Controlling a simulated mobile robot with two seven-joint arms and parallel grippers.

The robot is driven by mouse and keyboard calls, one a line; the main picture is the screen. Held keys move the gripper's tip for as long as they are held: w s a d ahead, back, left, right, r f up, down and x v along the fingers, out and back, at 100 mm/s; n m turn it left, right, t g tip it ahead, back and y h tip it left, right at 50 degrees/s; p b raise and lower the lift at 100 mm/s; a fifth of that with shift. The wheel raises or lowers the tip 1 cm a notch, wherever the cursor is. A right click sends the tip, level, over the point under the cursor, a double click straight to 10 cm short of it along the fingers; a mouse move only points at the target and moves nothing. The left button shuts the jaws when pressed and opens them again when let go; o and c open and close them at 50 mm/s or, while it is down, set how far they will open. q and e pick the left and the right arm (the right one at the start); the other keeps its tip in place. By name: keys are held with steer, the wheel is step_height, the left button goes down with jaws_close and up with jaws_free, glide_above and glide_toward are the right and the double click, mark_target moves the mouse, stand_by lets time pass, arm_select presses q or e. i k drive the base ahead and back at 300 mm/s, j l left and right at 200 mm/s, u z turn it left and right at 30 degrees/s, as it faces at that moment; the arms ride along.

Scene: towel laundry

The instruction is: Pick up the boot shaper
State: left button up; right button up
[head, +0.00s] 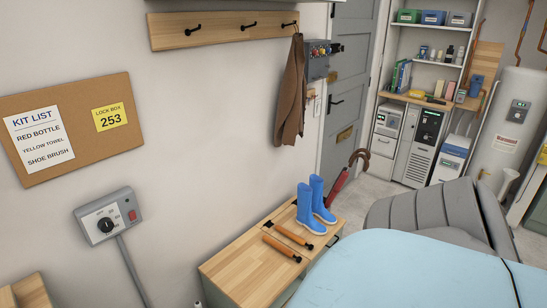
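Two orange-brown wooden rods with dark ends lie on top of a low wooden bench (232,273); they look like boot shapers. The farther rod (292,235) lies just in front of a pair of blue boots (305,207). The nearer rod (281,249) lies roughly parallel to it, a small gap apart. The boots stand upright at the bench's far end. Neither of my grippers is in view.
A large light-blue surface (400,275) fills the lower right, close to the bench, with a grey ribbed thing (425,215) behind it. A brown garment (291,90) hangs above the bench. The bench's near left part is clear.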

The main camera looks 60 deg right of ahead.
mark_target(283, 248)
steer(key=l+z, duration=0.15)
steer(key=l, duration=0.25)
steer(key=i+l+z, duration=0.1)
steer(key=l, duration=0.25)
steer(key=z, duration=1.6)
steer(key=k+l+u, duration=0.1)
steer(key=u, duration=0.35)
steer(key=k+l+u, duration=0.15)
steer(key=u, duration=0.3)
